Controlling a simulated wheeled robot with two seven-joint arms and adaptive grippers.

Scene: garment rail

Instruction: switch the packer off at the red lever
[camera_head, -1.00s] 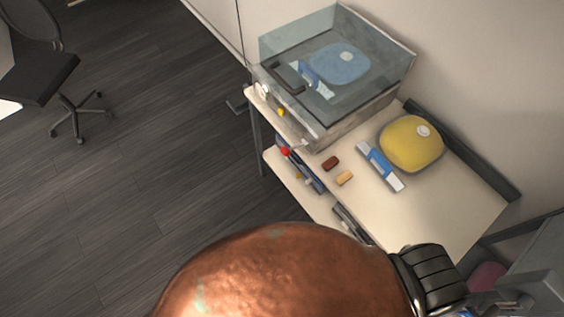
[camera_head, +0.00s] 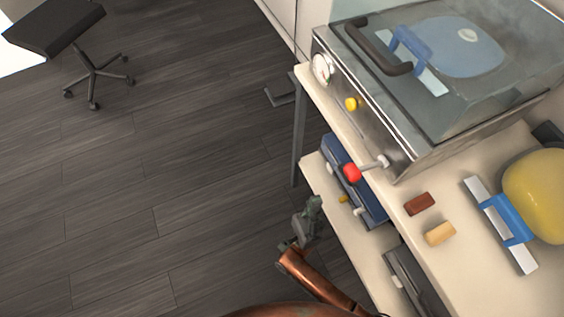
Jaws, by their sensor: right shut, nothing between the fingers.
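The packer (camera_head: 450,125) stands on the upper shelf at the right, its clear lid shut over a blue item (camera_head: 455,48). Its metal front carries a red-knobbed lever (camera_head: 352,173), whose short rod joins the panel near the front's lower right end. The rod points out to the left, away from the panel. My right gripper (camera_head: 315,204) is shut and empty, below and left of the red knob and clearly apart from it. Its copper-coloured arm comes up from the bottom. My left gripper is not in view.
A gauge (camera_head: 322,69) and a yellow knob (camera_head: 352,103) sit on the same front. The lid has a black handle (camera_head: 377,48). Dark red (camera_head: 419,203) and tan (camera_head: 440,233) blocks lie beside a yellow pouch (camera_head: 540,195). The floor at left is mostly clear, with a chair (camera_head: 90,75).

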